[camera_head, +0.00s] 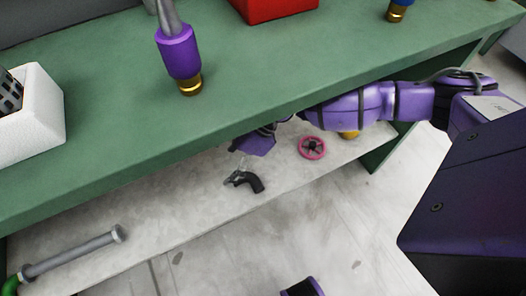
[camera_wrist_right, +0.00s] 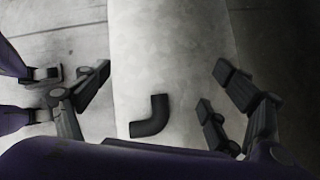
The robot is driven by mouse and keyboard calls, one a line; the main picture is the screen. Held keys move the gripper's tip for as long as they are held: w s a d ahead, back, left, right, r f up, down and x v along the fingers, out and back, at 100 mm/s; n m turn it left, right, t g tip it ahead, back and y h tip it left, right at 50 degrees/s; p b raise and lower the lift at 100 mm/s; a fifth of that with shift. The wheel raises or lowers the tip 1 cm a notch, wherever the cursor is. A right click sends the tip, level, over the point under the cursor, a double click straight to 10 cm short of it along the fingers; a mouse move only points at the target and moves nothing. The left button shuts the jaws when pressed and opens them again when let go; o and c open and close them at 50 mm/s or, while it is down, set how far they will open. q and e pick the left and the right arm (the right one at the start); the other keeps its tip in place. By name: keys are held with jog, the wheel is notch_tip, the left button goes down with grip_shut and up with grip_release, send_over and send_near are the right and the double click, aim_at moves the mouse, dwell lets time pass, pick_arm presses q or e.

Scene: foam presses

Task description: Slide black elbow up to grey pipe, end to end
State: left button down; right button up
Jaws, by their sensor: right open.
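The black elbow (camera_head: 250,184) lies on the pale lower shelf near its front edge. The grey pipe (camera_head: 75,254) lies on the same shelf, well to the left and clearly apart from the elbow. My right gripper (camera_head: 238,174) reaches under the green top and is at the elbow, partly hidden by its own purple wrist. In the right wrist view its fingers (camera_wrist_right: 160,88) are spread wide, with the black elbow (camera_wrist_right: 157,115) lying between them, untouched. My left gripper is not seen.
A pink handwheel (camera_head: 312,147) is on the shelf right of the elbow. A green end piece (camera_head: 12,284) is at the pipe's left end. The green top (camera_head: 260,80) overhangs the shelf. The shelf between elbow and pipe looks clear.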

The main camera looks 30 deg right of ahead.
aim_at(247, 183)
jog(key=d+f+n+h, duration=0.1)
jog(key=d, duration=0.1)
jog(key=s+d+f+n+h, duration=0.1)
jog(key=d, duration=0.1)
jog(key=s+d+f+n+h, duration=0.1)
jog(key=d, duration=0.1)
jog(key=shift+f+g, duration=0.3)
jog(key=shift+g, duration=0.1)
jog(key=shift+s+d+f+n, duration=0.1)
jog(key=shift+s+n, duration=0.1)
jog(key=shift+n, duration=0.2)
jog(key=shift+b+x, duration=1.05)
jog(key=shift+x, duration=2.9)
jog(key=shift+s, duration=0.1)
grip_shut()
